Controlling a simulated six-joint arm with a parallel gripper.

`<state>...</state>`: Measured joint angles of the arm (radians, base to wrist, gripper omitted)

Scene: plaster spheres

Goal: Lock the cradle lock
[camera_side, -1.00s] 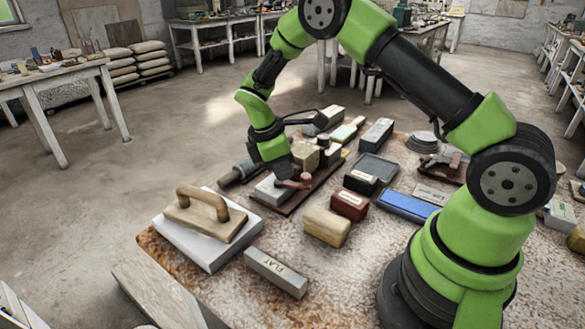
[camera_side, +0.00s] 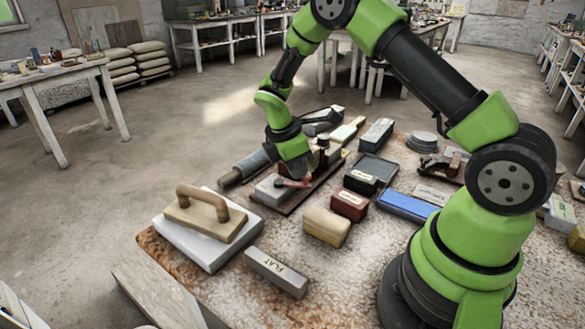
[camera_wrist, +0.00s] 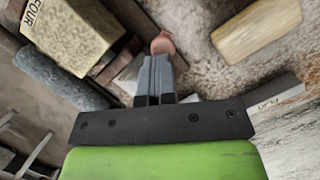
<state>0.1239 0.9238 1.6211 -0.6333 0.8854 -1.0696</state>
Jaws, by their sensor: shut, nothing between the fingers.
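The cradle (camera_side: 300,197) is a brown wooden base near the middle of the bench, with a pale grey block (camera_side: 268,190) on it. A reddish knobbed lever (camera_side: 290,183), which looks like the cradle lock, sits at the block's right end. In the wrist view its round reddish knob (camera_wrist: 162,42) shows just beyond my fingertips. My gripper (camera_side: 303,174) points down close to the lever, its fingers partly hidden in the side view. In the wrist view my gripper (camera_wrist: 155,62) is shut and empty. I cannot tell whether it touches the knob, or the lever's exact angle.
A yellowish block (camera_side: 326,226) and a dark red block (camera_side: 350,205) stand right of the cradle. A grey bar (camera_side: 276,271) and a wood-handled float (camera_side: 210,215) lie in front and left.

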